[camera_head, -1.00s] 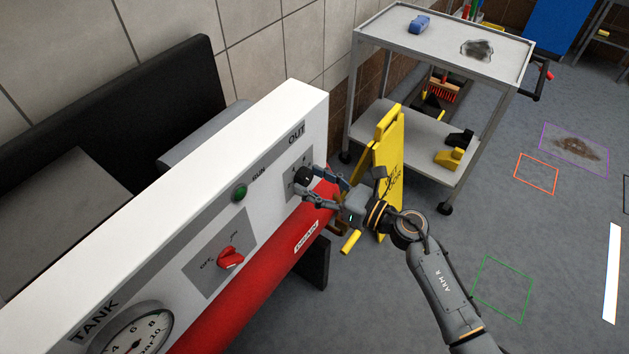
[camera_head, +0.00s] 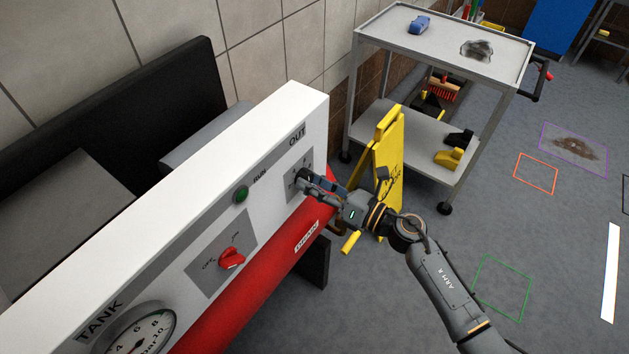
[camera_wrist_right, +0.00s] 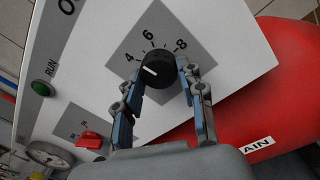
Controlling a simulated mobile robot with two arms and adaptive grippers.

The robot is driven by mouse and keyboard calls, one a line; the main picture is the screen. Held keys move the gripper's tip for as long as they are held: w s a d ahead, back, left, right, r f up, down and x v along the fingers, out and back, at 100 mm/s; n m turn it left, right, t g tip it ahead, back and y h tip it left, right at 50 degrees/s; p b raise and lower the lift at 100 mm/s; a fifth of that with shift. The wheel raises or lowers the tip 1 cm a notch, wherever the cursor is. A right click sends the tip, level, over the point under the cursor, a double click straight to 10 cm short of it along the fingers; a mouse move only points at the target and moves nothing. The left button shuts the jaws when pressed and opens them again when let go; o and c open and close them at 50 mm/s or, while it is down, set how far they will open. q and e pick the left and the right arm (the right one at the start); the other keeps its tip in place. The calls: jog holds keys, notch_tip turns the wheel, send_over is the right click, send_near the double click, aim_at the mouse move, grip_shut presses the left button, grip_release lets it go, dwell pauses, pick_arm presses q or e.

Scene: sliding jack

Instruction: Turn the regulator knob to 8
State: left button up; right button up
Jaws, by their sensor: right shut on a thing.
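The regulator knob (camera_wrist_right: 157,66) is round and black, on a grey plate (camera_wrist_right: 125,62) with the numbers 4, 6 and 8 around it. My right gripper (camera_wrist_right: 159,75) is shut on the knob, one finger on each side. In the head view my right gripper (camera_head: 305,180) is at the plate under OUT, and its fingers hide much of the knob. My left gripper is not in view.
The white panel also carries a green RUN button (camera_head: 240,193), a red switch (camera_head: 231,258) and the TANK gauge (camera_head: 140,333). A red tank (camera_head: 262,283) runs below it. A yellow floor sign (camera_head: 388,165) and a grey cart (camera_head: 400,120) stand behind my right arm.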

jog(key=shift+s+r+m+t+h+p, duration=0.1)
jog(key=shift+m+t+h+p, duration=0.2)
jog(key=shift+m+p, duration=3.15)
jog(key=shift+m+t+h, duration=0.1)
jog(key=shift+m+t, duration=0.3)
jog(key=shift+m, duration=6.35)
jog(key=o, duration=1.2)
jog(key=shift+c, duration=0.2)
jog(key=v, duration=1.2)
